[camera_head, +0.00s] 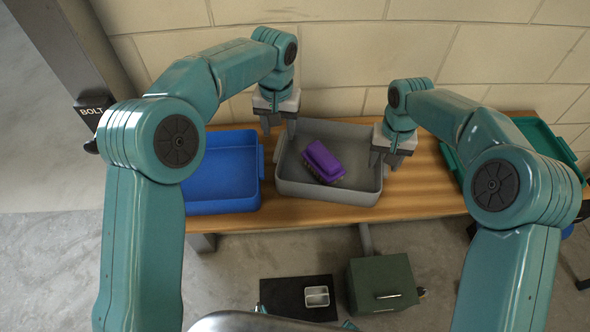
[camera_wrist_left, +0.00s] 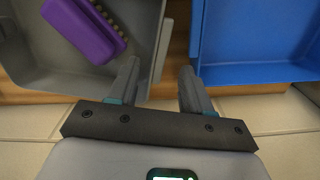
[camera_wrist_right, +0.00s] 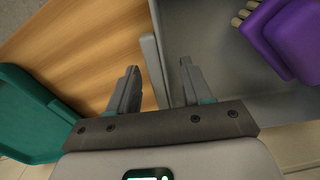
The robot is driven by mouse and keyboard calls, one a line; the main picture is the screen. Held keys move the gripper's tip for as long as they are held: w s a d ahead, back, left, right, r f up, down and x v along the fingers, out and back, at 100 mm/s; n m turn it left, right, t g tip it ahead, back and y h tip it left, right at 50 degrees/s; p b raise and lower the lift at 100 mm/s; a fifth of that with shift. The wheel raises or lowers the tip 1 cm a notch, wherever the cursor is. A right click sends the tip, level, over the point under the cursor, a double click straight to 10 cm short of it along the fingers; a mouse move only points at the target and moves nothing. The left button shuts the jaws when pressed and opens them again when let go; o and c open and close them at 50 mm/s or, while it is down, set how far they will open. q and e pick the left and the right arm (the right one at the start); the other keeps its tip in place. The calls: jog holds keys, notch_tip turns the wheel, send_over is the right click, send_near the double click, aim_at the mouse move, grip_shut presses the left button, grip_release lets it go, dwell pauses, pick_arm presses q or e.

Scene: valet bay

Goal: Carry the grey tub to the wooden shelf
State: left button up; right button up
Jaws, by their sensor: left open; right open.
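The grey tub (camera_head: 325,194) stands on a long wooden surface (camera_head: 425,190) by the wall, with a purple brush (camera_head: 322,161) lying in it. No separate wooden shelf shows. My left gripper (camera_head: 279,130) is open at the tub's left side; in the left wrist view (camera_wrist_left: 158,75) its fingers stand either side of the tub's rim. My right gripper (camera_head: 386,162) is open at the tub's right side; in the right wrist view (camera_wrist_right: 158,68) one finger is over the tub's inside and one over the wood, with the side handle between them.
A blue tub (camera_head: 222,205) stands close on the left of the grey tub. A green tub (camera_head: 548,140) is at the right end, beyond bare wood. Below on the floor are a dark green box (camera_head: 375,275) and a black mat (camera_head: 283,298) with a small divided tray (camera_head: 317,296).

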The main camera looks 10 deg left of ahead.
jog(key=shift+w, duration=0.1)
jog(key=shift+r, duration=0.2)
pick_arm(q)
notch_tip(320, 180, up, 5)
jog(key=shift+r, duration=0.2)
pick_arm(e)
notch_tip(320, 180, up, 12)
jog(key=shift+f, duration=0.25)
